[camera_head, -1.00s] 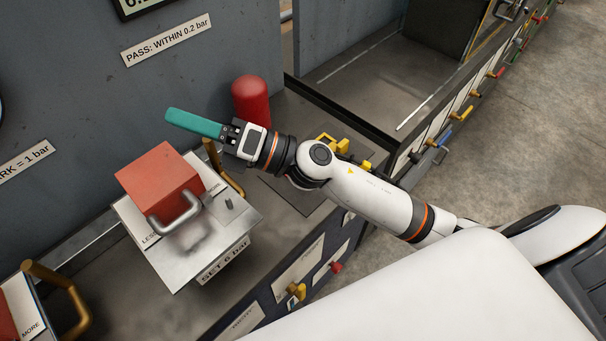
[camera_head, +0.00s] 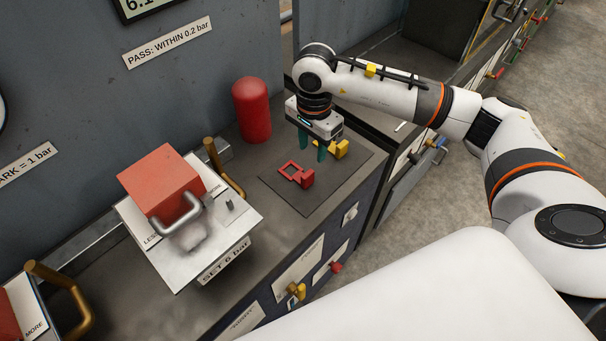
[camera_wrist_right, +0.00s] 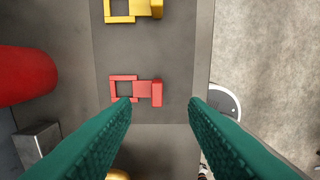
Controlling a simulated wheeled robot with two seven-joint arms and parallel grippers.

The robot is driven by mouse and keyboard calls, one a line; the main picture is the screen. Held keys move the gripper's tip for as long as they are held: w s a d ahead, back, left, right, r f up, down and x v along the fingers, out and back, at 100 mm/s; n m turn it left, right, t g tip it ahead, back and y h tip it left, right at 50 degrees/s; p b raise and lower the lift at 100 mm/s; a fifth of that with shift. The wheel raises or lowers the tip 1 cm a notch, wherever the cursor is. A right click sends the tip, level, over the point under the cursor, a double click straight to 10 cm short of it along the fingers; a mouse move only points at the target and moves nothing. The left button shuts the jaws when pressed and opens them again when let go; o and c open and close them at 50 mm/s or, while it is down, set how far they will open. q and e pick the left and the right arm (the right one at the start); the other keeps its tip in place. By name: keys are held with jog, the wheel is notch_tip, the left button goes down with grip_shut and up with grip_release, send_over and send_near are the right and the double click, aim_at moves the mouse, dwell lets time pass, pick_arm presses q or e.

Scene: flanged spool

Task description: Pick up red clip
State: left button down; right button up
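The red clip (camera_head: 297,174) lies on a dark mat on the bench, with a square open frame at one end and a block at the other. It also shows in the right wrist view (camera_wrist_right: 137,90), whole and uncovered. My right gripper (camera_head: 311,156) points down above the mat, just behind the red clip in the head view. Its two green fingers are wide apart in the right wrist view (camera_wrist_right: 160,108), with nothing between them. The fingertips look above the clip and not touching it. My left gripper is not in view.
A yellow clip (camera_head: 341,149) lies on the same mat (camera_head: 312,205), behind the red one. A red cylinder (camera_head: 252,110) stands left of the mat. A red block with a metal handle (camera_head: 175,218) sits on a plate further left, near a brass handle (camera_head: 222,167).

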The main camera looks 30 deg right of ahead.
jog(key=p, duration=0.1)
send_over(309, 172)
jog(key=f, duration=0.4)
jog(key=shift+s+d+f, duration=0.2)
jog(key=shift+f, duration=0.15)
jog(key=f, duration=0.1)
jog(key=f+p, duration=0.1)
jog(key=f, duration=0.1)
jog(key=f+p, duration=0.1)
jog(key=f, duration=0.1)
jog(key=shift+w+a, duration=0.1)
jog(key=shift+a, duration=0.2)
jog(key=shift+f, duration=0.2)
grip_shut()
